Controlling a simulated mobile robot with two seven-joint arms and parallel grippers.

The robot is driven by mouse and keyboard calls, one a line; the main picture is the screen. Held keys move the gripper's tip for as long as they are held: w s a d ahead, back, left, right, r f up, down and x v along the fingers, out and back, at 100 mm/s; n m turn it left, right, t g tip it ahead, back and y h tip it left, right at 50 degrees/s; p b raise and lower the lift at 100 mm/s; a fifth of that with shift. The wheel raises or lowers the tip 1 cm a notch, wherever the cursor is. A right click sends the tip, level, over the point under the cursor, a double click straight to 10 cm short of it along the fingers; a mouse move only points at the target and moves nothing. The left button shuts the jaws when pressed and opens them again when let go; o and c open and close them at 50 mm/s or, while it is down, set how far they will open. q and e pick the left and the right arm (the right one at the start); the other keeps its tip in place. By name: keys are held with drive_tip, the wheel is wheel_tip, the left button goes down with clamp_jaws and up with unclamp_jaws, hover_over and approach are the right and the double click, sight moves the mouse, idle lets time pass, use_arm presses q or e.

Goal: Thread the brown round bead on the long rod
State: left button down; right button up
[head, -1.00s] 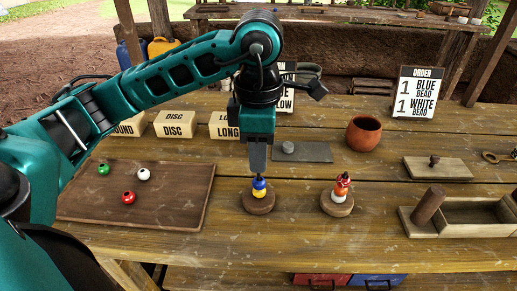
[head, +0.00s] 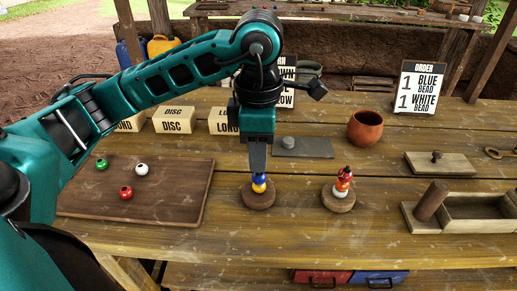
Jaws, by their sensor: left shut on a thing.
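My left gripper (head: 258,168) points straight down over a round wooden base (head: 259,201) near the table's middle. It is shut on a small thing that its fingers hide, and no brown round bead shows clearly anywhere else. A yellow and blue stack of beads (head: 259,184) stands upright on this base, directly under the fingertips. The rod there is hidden by the beads and fingers. A second round base (head: 338,204) to the right bears a stack of white, orange and red beads (head: 342,183) with a dark top. My right gripper is not in view.
A dark brown tray (head: 185,190) at left holds loose green, white and red beads. A clay pot (head: 365,128), a grey mat (head: 315,149), label blocks (head: 174,120) and an order sign (head: 418,87) stand behind. A wooden box (head: 480,212) is at right. The table's front is clear.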

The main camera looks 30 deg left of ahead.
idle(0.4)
use_arm(q)
drive_tip(key=c, duration=0.8)
unclamp_jaws()
drive_tip(key=shift+r+p, duration=1.2)
drive_tip(key=shift+r, duration=0.4)
drive_tip(key=shift+r+p, duration=1.7)
drive_tip(key=shift+r, duration=0.75)
